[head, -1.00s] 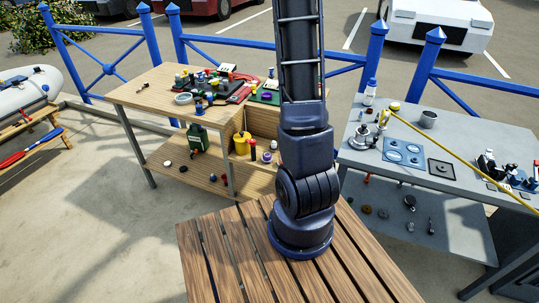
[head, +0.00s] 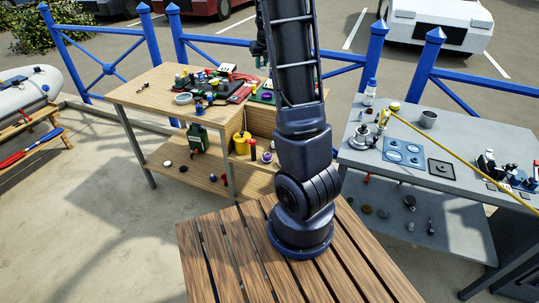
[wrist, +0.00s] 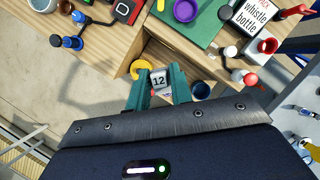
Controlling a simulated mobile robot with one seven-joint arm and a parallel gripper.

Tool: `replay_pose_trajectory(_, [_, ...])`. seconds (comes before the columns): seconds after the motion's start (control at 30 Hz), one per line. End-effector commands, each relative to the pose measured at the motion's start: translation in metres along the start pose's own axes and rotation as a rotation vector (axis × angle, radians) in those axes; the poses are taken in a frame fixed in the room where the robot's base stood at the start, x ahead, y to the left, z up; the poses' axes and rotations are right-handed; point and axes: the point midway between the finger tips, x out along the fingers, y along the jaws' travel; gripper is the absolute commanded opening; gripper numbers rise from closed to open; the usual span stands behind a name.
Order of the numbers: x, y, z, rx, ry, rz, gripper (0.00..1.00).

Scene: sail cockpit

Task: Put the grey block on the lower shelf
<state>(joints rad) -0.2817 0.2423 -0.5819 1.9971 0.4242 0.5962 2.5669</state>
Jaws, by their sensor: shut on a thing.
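My gripper (wrist: 160,84) shows in the wrist view with its two teal fingers closed on a small light grey block (wrist: 159,78) marked "12". The block is held between the fingertips, above the wooden bench. In the head view the block cannot be made out, and the gripper is mostly hidden behind my arm. The wooden bench has a lower shelf (head: 174,187) with small pieces on it. The grey table at the right also has a lower shelf (head: 440,232) with several small items.
The wooden bench top (head: 140,93) is crowded with small parts near its back and right. A yellow strap (head: 440,137) crosses the grey table. Blue railings (head: 110,67) run behind.

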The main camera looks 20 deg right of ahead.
Motion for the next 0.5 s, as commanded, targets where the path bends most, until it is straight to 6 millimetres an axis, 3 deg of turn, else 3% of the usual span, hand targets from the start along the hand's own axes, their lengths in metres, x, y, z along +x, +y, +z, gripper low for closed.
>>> replay_pose_trajectory(0.5, [0.089, -0.003, -0.038, 0.004, 0.004, -0.002, 0.0])
